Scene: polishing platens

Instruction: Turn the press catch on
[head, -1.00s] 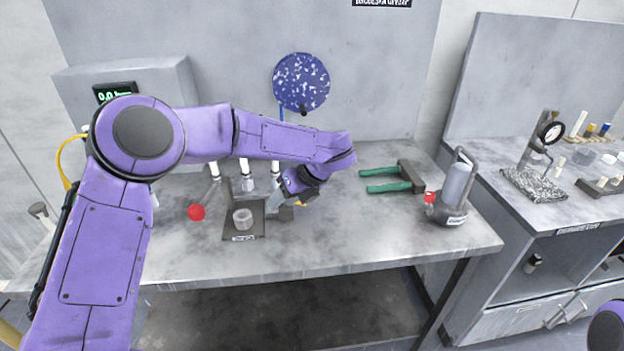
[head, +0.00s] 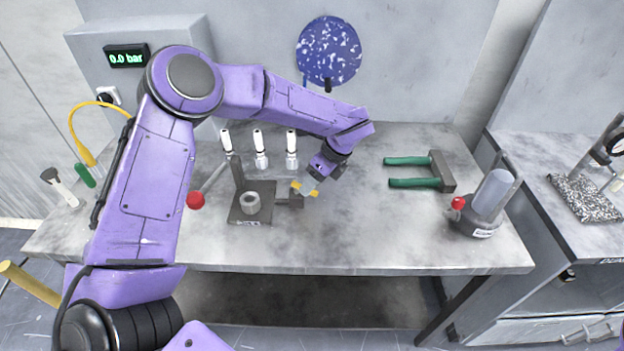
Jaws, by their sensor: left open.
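A small press-like fixture with a dark base plate (head: 262,215) stands at the front middle of the bench. It carries a grey ring (head: 249,202), an upright at its back left and a lever with a red ball (head: 195,200) out to the left. A small dark block (head: 296,201) sticks out on its right side; I cannot tell for sure whether this is the catch. My left gripper (head: 305,189) comes down from the upper right with its yellow-tipped fingers open, right beside or over this block. I cannot tell whether they touch. My right gripper is out of view.
Several white-topped bottles (head: 259,150) stand behind the fixture. A grey device with a red knob (head: 487,200) stands at the right edge. Bench between fixture and pliers is clear.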

